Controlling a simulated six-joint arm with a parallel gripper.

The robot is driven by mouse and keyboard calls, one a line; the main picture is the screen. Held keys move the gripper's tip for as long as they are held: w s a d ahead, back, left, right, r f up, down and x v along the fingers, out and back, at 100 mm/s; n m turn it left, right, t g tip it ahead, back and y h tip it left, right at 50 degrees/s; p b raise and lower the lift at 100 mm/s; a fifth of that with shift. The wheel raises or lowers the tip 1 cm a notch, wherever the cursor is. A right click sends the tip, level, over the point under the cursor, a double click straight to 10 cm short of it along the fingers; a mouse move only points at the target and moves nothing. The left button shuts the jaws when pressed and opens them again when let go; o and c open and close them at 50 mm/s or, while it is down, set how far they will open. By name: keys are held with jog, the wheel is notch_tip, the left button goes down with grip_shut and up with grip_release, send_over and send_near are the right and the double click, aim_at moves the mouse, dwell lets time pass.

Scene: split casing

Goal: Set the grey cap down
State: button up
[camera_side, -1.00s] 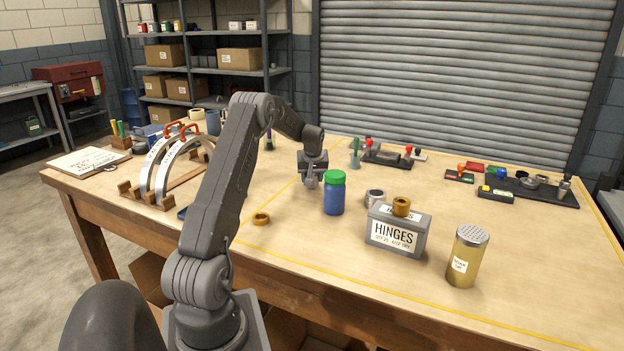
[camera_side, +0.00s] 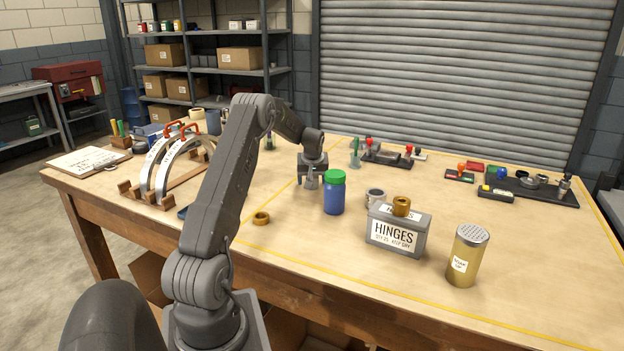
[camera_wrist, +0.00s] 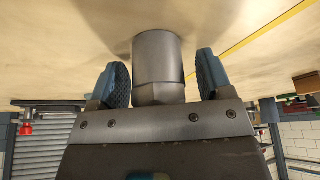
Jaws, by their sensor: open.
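The grey cap (camera_wrist: 157,62) is a plain grey metal cylinder, seen in the wrist view between the two blue-padded fingers. Its far end meets the wooden table top (camera_wrist: 60,50). My gripper (camera_wrist: 160,80) is open, with a gap showing between the cap and each finger. In the side view my gripper (camera_side: 311,181) is low over the table, left of and behind a blue bottle with a green lid (camera_side: 334,193). The cap is too small and too covered by the fingers to make out clearly there.
A grey HINGES box (camera_side: 397,232) with a brass ring (camera_side: 401,206) on top, a grey ring-like part (camera_side: 376,197) and a gold shaker (camera_side: 466,257) stand to the right. Another brass ring (camera_side: 261,218) lies front left. Metal arches (camera_side: 160,165) stand farther left.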

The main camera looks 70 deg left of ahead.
jog(key=v, duration=1.2)
jog(key=w+d+r+m, duration=0.1)
jog(key=d+r, duration=0.1)
jog(key=d, duration=0.1)
jog(key=w+d+r+m, duration=0.1)
jog(key=d, duration=0.3)
jog(key=w+d+r+t, duration=0.1)
jog(key=d+r, duration=0.1)
jog(key=d, duration=0.2)
jog(key=shift+w+d+r+m, duration=0.1)
jog(key=shift+d+r+m, duration=0.1)
jog(key=shift+r+m, duration=0.15)
jog(key=s+d+r+m+t+h, duration=0.1)
jog(key=d+r+m, duration=0.1)
jog(key=d, duration=0.7)
jog(key=s+d+r+m+t, duration=0.1)
jog(key=d+r+m, duration=0.15)
jog(key=d, duration=0.65)
jog(key=s+d+f+m+t+h, duration=0.1)
jog(key=s+d+f+m+h, duration=0.2)
jog(key=s+d+m, duration=0.4)
jog(key=s+d, duration=0.8)
jog(key=d, duration=0.4)
jog(key=shift+s+f+m, duration=0.2)
jog(key=shift+m, duration=0.2)
